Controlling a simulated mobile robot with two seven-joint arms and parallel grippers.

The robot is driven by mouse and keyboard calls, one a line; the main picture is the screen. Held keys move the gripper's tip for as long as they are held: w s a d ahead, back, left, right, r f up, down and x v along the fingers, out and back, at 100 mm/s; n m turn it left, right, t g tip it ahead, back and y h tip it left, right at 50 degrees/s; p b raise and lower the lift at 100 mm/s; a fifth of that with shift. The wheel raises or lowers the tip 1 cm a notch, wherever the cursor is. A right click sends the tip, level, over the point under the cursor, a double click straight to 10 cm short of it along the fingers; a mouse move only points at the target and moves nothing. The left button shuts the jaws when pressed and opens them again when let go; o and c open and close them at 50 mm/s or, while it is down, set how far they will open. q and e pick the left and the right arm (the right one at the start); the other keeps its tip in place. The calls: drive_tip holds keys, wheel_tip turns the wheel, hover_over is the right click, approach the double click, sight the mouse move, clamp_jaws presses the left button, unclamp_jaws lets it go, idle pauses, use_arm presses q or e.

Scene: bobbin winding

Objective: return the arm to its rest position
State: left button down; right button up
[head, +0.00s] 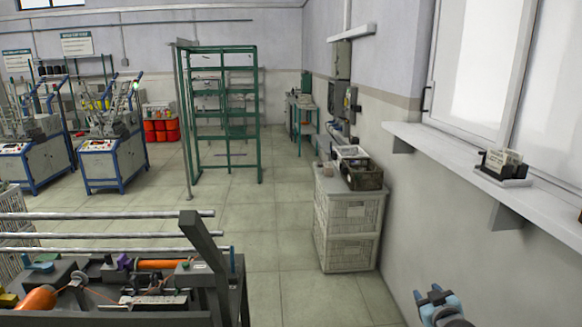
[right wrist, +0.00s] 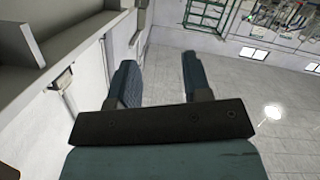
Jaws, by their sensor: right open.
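My right gripper (head: 436,298) shows at the lower right of the head view, close to the wall under the window ledge. It is blue-grey, and its two fingers stand apart. In the right wrist view the same gripper (right wrist: 160,85) has its fingers spread with nothing between them, only wall and floor behind. My left gripper is not in the head view.
A winding bench (head: 160,310) with orange bobbins stands at the lower left. A window ledge (head: 470,160) juts from the right wall, holding a small card holder (head: 503,165). White crates (head: 347,225) stand along the wall. The floor (head: 270,240) between is clear.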

drive_tip(key=s+a+f+g+y, duration=0.1)
drive_tip(key=s+a+f, duration=0.5)
drive_tip(key=s, duration=0.4)
drive_tip(key=s+a+f+g+y, duration=0.15)
drive_tip(key=s+a+f, duration=0.25)
drive_tip(key=s+f, duration=0.55)
drive_tip(key=s+a+g, duration=0.1)
drive_tip(key=s+a, duration=0.2)
drive_tip(key=s, duration=0.6)
drive_tip(key=s+a+g, duration=0.1)
drive_tip(key=s+a, duration=0.2)
drive_tip(key=s, duration=0.7)
drive_tip(key=shift+s+a+f+m+y, duration=0.3)
drive_tip(key=shift+f+m+y, duration=0.05)
drive_tip(key=shift+f+m, duration=0.05)
